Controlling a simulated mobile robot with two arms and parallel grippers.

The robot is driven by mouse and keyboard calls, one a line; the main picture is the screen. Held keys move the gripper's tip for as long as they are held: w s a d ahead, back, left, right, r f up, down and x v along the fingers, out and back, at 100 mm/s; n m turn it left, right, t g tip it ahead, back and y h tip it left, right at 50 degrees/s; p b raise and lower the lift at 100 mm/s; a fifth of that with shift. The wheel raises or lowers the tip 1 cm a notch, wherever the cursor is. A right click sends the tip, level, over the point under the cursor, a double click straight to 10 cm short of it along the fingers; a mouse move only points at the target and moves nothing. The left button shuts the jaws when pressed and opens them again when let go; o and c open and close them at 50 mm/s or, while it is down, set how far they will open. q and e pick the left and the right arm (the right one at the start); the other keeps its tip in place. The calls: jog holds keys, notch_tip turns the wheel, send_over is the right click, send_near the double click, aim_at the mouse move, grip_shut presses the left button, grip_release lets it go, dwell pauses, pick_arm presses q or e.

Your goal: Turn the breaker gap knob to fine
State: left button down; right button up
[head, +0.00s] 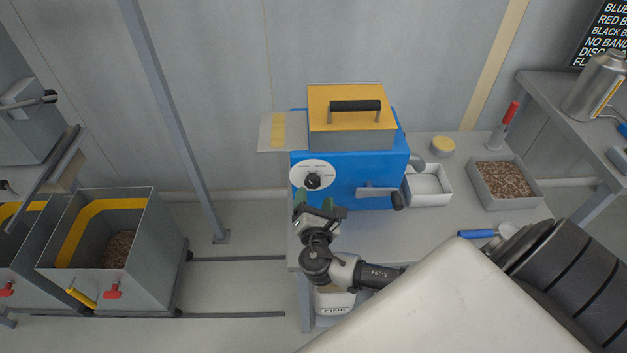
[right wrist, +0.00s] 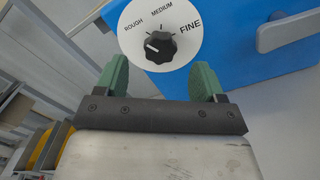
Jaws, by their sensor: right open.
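The breaker gap knob (right wrist: 160,46) is black and round, on a white dial (right wrist: 186,52) marked ROUGH, MEDIUM and FINE. Its white pointer mark faces left, nearest ROUGH. In the head view the knob (head: 312,181) is on the front of the blue breaker box (head: 350,197). My right gripper (head: 314,201) is just in front of and below the dial. In the right wrist view my right gripper (right wrist: 161,72) is open and empty, its green fingers spread wider than the knob and apart from it. My left gripper is not in view.
A crank handle (head: 378,193) sticks out right of the dial. A white tray (head: 430,200) and a grain tray (head: 503,205) stand on the table to the right. A blue-handled tool (head: 476,234) lies in front. A grain bin (head: 85,281) stands on the left.

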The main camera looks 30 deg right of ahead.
aim_at(313, 184)
jog(key=x, duration=0.6)
jog(key=shift+s+p, duration=0.1)
jog(key=shift+p, duration=0.2)
jog(key=c, duration=0.9)
jog(key=shift+f, duration=0.1)
